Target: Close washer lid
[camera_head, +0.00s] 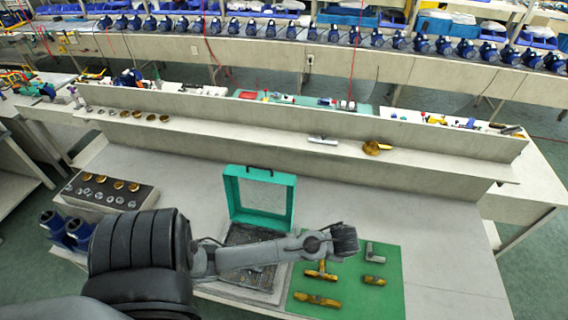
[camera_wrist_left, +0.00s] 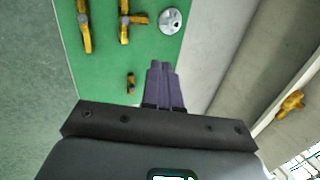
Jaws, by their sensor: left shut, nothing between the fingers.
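The washer lid (camera_head: 260,175) is a teal rectangular frame with a clear window, standing upright and open at the back of the washer (camera_head: 238,236). The washer is a dark, low box on the table, and my left arm crosses in front and hides part of it. My left gripper (camera_head: 345,238) is to the right of the lid, above the green mat, apart from the lid. In the left wrist view its purple fingers (camera_wrist_left: 164,78) are together with nothing between them. The lid does not show in that view. My right gripper is not in view.
A green mat (camera_head: 388,294) right of the washer holds several brass fittings and a silver one. They also show in the left wrist view (camera_wrist_left: 124,22). A dark tray of parts (camera_head: 108,207) stands at left. A raised shelf (camera_head: 250,138) runs behind; the table at right is clear.

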